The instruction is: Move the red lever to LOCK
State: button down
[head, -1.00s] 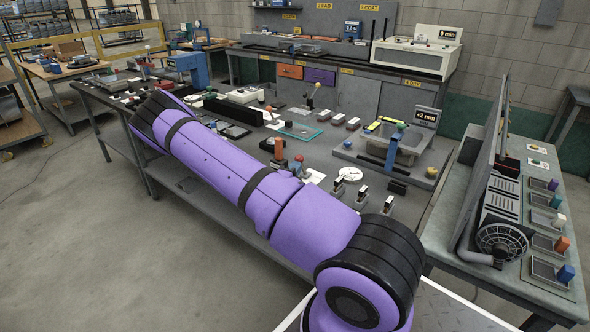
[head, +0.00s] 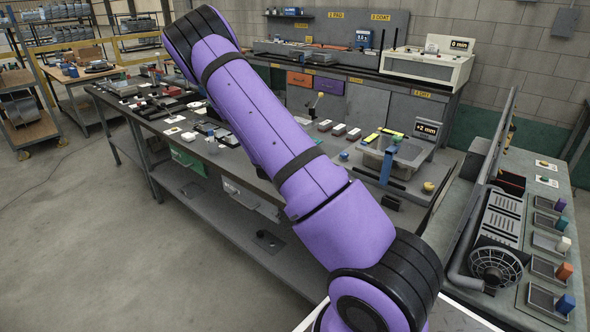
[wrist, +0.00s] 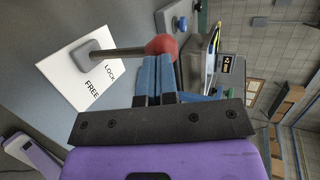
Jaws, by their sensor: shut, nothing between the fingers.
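The red lever shows in the wrist view as a red knob (wrist: 161,45) on a grey shaft. The shaft runs left to a grey square base on a white card (wrist: 74,77). The card is printed LOCK (wrist: 110,72) and FREE (wrist: 92,91); the shaft is nearer the word LOCK. My gripper (wrist: 157,60) has its blue fingers together and empty. The fingertips are right at the knob; I cannot tell whether they touch it. In the head view I cannot make out the gripper or the lever, and my purple arm covers part of the bench.
In the wrist view, a grey plate with a blue knob (wrist: 182,23) stands beyond the lever. A side table (head: 549,195) holds a fan (head: 495,267) and several coloured blocks.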

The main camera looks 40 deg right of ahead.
jog(key=shift+d+y, duration=0.7)
jog(key=shift+d, duration=0.7)
jog(key=shift+w+r, duration=0.1)
jog(key=r+v, duration=0.1)
jog(key=v, duration=1.3)
jog(key=shift+w+d, duration=0.2)
jog(key=shift+d, duration=0.1)
